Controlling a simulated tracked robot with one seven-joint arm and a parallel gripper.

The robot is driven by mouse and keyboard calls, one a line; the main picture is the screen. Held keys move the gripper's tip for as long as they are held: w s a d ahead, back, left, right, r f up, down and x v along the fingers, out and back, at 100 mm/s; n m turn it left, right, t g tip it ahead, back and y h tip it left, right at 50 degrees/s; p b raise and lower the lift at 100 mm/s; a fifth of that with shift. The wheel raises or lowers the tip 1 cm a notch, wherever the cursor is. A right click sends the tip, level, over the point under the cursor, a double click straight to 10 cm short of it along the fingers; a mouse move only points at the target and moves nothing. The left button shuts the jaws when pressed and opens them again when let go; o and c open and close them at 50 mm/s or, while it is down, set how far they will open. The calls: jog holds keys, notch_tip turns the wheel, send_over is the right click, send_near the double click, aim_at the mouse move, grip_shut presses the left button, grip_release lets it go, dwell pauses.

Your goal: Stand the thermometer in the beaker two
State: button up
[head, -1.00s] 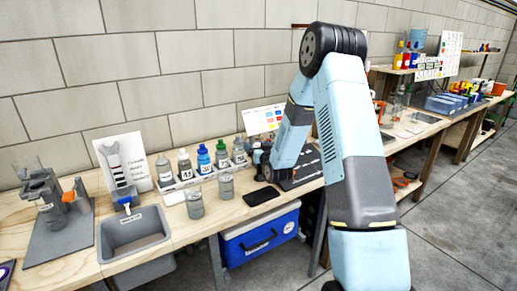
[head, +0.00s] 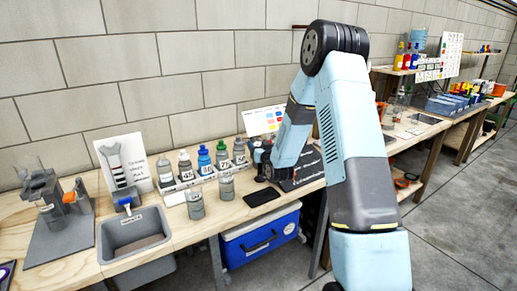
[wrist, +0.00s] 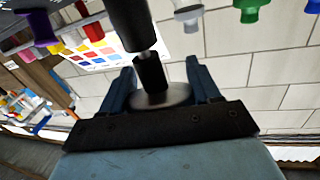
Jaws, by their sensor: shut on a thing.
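Two clear beakers stand on the wooden bench in the head view: a nearer one (head: 195,206) and one farther right (head: 226,187). I cannot read which is beaker two. My gripper (head: 262,168) is low over the bench to the right of both beakers, partly hidden by my arm. In the wrist view my gripper (wrist: 162,86) has its two blue fingers either side of a dark cylindrical thing with a grey disc, which I take as the thermometer (wrist: 151,76). Its far end is hidden or out of view.
A rack of capped bottles (head: 204,165) stands close behind the beakers. A black flat item (head: 262,197) lies right of them at the bench edge. A grey sink (head: 133,232) and a clamp stand (head: 62,232) are at left. A colour chart (head: 263,119) stands behind my gripper.

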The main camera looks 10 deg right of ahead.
notch_tip(320, 180, up, 12)
jog(key=shift+f, duration=0.15)
dwell(2.3)
dwell(0.5)
jog(key=s+a+r+n+g+y, duration=0.2)
jog(key=s+a+n+y, duration=0.15)
jog(key=a, duration=0.45)
jog(key=s+a+r+n+g+y, duration=0.1)
jog(key=s+a+r+n+y, duration=0.2)
jog(key=s+a+y, duration=0.35)
notch_tip(320, 180, down, 15)
jog(key=w+a+h, duration=0.1)
jog(key=a, duration=0.1)
dwell(1.1)
jog(key=shift+m, duration=0.25)
